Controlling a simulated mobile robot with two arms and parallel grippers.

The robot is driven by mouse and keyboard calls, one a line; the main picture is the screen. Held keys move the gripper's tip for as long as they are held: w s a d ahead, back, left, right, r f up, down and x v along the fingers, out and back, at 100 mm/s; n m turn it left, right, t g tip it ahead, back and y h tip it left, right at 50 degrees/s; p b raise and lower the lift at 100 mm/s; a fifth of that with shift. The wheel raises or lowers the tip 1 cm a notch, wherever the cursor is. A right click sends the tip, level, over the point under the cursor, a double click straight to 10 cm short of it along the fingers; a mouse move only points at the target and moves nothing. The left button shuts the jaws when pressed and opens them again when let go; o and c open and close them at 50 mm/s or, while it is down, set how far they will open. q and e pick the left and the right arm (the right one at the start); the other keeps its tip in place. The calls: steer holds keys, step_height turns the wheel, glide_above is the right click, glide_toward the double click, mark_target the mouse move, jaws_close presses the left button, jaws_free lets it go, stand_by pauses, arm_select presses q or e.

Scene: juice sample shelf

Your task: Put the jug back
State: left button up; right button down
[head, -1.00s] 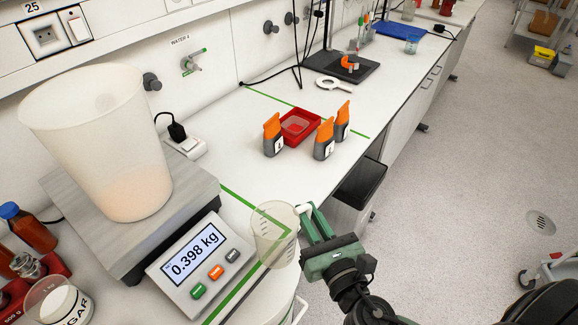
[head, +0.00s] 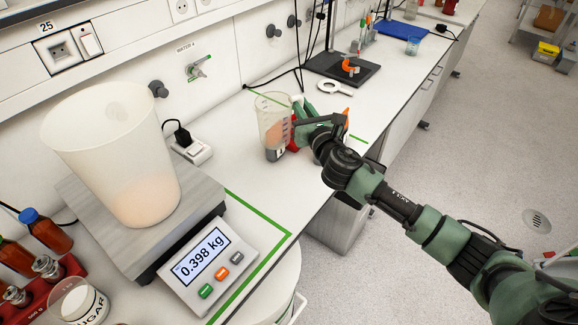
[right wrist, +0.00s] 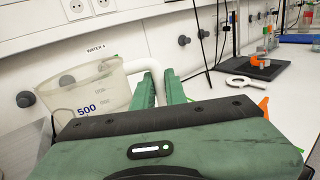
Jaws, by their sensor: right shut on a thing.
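The jug (head: 270,112) is clear, with measuring marks. It is upright over the bench behind the scale, in front of the orange-topped bottles; one shows through its wall. I cannot tell whether its base touches the bench. My right gripper (head: 300,108) is on the jug's right side. In the right wrist view the jug (right wrist: 88,92) shows a blue "500" mark, and its white handle (right wrist: 157,78) is between the fingers of my right gripper (right wrist: 162,92), which are shut on it. My left gripper is not in view.
A scale (head: 205,265) reading 0.398 kg bears a large translucent bucket (head: 110,150). A red tray (head: 293,132) and orange-topped bottles are mostly hidden behind my right arm and the jug. A water tap (head: 198,68) is on the wall. Brown bottles (head: 45,230) stand front left.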

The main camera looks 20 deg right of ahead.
step_height(320, 180, down, 18)
steer(key=b, duration=0.7)
steer(key=shift+r, duration=0.15)
steer(key=shift+r, duration=0.1)
steer(key=c, duration=1.5)
jaws_free()
steer(key=shift+o, duration=0.2)
